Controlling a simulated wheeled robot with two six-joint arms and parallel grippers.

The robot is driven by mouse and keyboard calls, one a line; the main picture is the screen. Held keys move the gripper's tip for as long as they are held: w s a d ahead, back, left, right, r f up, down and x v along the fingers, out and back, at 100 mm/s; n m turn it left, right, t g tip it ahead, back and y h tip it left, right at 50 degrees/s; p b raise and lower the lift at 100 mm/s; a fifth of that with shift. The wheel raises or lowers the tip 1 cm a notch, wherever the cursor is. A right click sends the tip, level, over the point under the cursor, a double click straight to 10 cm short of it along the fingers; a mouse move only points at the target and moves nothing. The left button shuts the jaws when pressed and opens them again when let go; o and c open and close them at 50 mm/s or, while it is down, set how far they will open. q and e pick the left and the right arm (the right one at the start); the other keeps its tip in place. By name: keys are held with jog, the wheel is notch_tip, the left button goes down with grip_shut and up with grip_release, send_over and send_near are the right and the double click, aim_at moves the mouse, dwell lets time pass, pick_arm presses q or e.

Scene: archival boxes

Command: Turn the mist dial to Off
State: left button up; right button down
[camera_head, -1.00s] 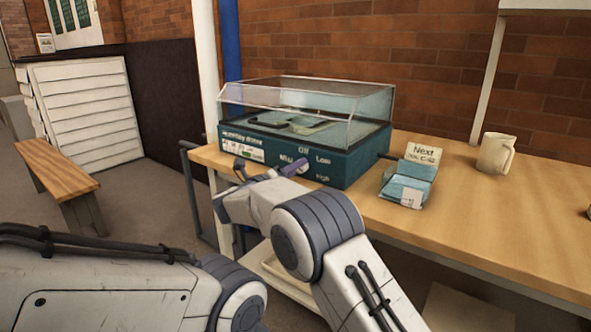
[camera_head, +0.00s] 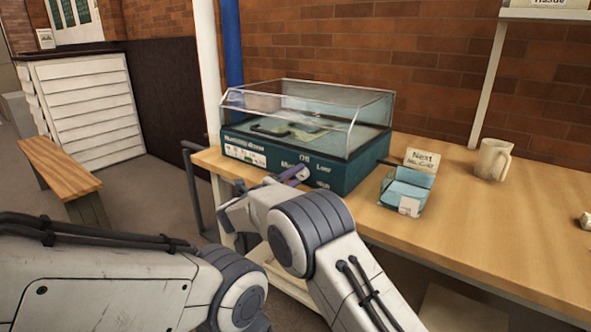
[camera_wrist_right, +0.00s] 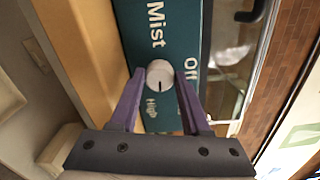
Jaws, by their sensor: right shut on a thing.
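The mist dial (camera_wrist_right: 160,77) is a round pale knob with a dark pointer line, on the teal front panel (camera_wrist_right: 175,30) of a glass-topped case (camera_head: 300,170). In the right wrist view its line points down toward my gripper's palm, away from the "Off" label (camera_wrist_right: 191,70) on the right and nearer the "High" label (camera_wrist_right: 152,107). My right gripper (camera_wrist_right: 161,80) is shut on the dial, one purple finger at each side. In the head view my right gripper (camera_head: 292,174) is at the panel and hides the dial. My left gripper is out of view.
The case stands on a wooden table (camera_head: 470,220). A small teal box (camera_head: 405,190), a sign card (camera_head: 422,160) and a mug (camera_head: 492,160) are to its right. A bench (camera_head: 62,172) stands on the floor at left. The table's right part is mostly clear.

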jog(key=n+p, duration=0.3)
jog(key=n, duration=0.1)
jog(key=shift+n+p, duration=0.3)
jog(key=shift+p, duration=0.05)
jog(key=n+p, duration=0.3)
jog(key=n, duration=0.1)
jog(key=shift+d+n, duration=0.1)
jog(key=shift+n, duration=0.2)
jog(key=n+p, duration=0.3)
jog(key=n, duration=0.1)
jog(key=shift+f+n, duration=0.1)
jog(key=shift+n, duration=0.2)
jog(key=shift+s+f+n+p, duration=0.1)
jog(key=shift+n+p, duration=0.75)
jog(key=shift+n, duration=1.35)
jog(key=shift+c, duration=1.8)
grip_release()
